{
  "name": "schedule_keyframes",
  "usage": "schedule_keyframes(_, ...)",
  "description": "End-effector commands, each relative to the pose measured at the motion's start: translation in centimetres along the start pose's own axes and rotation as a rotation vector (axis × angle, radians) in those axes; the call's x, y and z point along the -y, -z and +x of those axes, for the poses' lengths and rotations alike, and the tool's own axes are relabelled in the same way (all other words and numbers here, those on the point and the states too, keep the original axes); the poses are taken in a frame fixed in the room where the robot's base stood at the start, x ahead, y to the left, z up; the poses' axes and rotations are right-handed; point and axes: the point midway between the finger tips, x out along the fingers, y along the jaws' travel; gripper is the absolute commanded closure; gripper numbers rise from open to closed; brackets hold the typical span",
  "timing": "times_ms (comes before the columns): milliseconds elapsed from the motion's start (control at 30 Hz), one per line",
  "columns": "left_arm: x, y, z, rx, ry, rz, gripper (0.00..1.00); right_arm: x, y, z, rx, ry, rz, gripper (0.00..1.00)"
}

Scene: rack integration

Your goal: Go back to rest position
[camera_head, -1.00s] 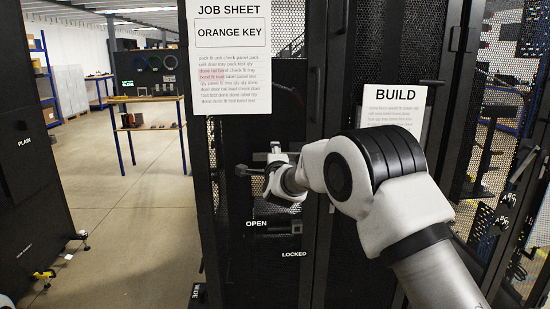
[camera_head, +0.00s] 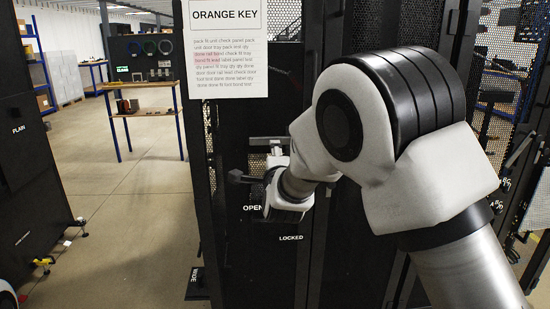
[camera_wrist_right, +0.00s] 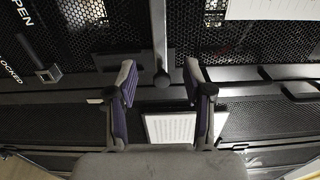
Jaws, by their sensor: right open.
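My right arm reaches in from the lower right of the head view to the dark rack door, with its wrist (camera_head: 290,185) in front of the door near the OPEN and LOCKED labels (camera_head: 291,238). The arm hides much of the door there. In the right wrist view my right gripper (camera_wrist_right: 159,80) is open, its two fingers apart with nothing held between them. A dark rod with a round knob (camera_wrist_right: 161,80) shows between the fingers; I cannot tell whether they touch it. My left gripper is not in view.
A job sheet reading ORANGE KEY (camera_head: 228,60) hangs on the rack's left part. A dark panel marked PLAIN (camera_head: 25,170) stands at the left, with a yellow-handled item (camera_head: 43,262) by its lower edge. Open floor (camera_head: 125,215) lies between. A workbench (camera_head: 145,112) stands behind.

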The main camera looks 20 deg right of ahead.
Motion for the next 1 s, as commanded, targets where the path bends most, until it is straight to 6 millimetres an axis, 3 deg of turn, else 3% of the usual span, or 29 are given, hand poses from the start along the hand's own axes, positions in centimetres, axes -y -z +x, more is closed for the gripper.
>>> schedule_keyframes(167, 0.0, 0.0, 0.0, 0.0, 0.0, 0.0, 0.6, 0.0, 0.0, 0.0, 0.0, -0.001, 0.0, 0.49)
schedule_keyframes(267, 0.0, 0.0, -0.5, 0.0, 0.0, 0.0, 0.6, -1.2, 0.0, 0.2, -0.001, -0.025, -0.006, 0.49)
schedule_keyframes(367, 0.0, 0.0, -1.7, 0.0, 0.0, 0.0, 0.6, -5.6, 0.6, 0.5, -0.011, -0.11, -0.021, 0.49)
schedule_keyframes(467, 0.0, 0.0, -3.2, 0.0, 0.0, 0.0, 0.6, -13.1, 2.4, -0.8, -0.028, -0.26, -0.052, 0.49)
schedule_keyframes(533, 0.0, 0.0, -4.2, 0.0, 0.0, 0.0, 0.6, -19.1, 3.8, -3.1, -0.028, -0.389, -0.09, 0.49)
schedule_keyframes(600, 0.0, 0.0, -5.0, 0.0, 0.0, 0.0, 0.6, -24.6, 5.3, -6.4, -0.011, -0.523, -0.158, 0.49)
schedule_keyframes(667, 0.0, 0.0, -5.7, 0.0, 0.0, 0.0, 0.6, -28.8, 6.6, -9.8, 0.019, -0.64, -0.238, 0.49)
schedule_keyframes(800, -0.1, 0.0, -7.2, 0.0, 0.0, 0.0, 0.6, -36.6, 9.6, -19.6, 0.163, -0.916, -0.475, 0.49)
schedule_keyframes(867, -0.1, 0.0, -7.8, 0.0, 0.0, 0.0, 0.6, -38.9, 10.9, -24.4, 0.264, -1.031, -0.591, 0.49)
schedule_keyframes(900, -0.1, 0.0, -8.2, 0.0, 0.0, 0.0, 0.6, -40.1, 11.7, -27.8, 0.347, -1.104, -0.671, 0.49)
schedule_keyframes(1000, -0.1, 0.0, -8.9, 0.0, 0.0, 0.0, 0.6, -41.6, 13.3, -36.7, 0.638, -1.256, -0.887, 0.49)
